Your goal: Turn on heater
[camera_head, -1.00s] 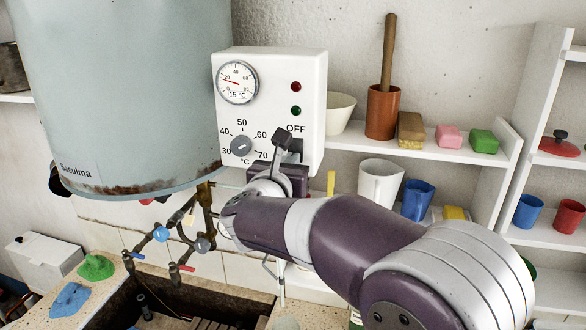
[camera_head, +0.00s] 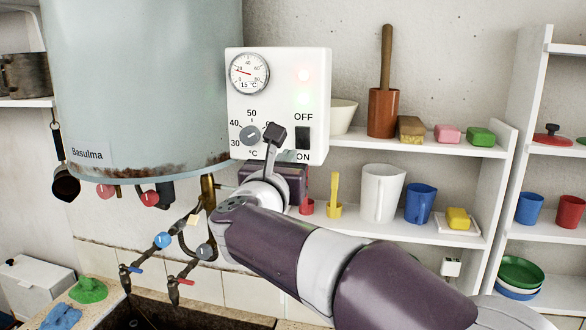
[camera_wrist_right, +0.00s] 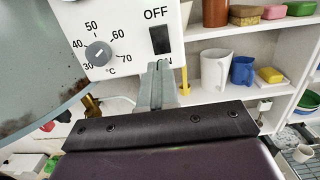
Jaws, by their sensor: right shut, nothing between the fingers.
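The heater is a pale blue tank (camera_head: 140,85) with a white control panel (camera_head: 285,75) on its right. My left gripper is out of view.
Pipes with a blue tap (camera_head: 162,240) and a red-handled tap (camera_head: 182,282) hang below the tank over the trough. Shelves on the right hold a white mug (camera_head: 382,193), a blue mug (camera_head: 420,203) and soaps. The wall above the shelves is clear.

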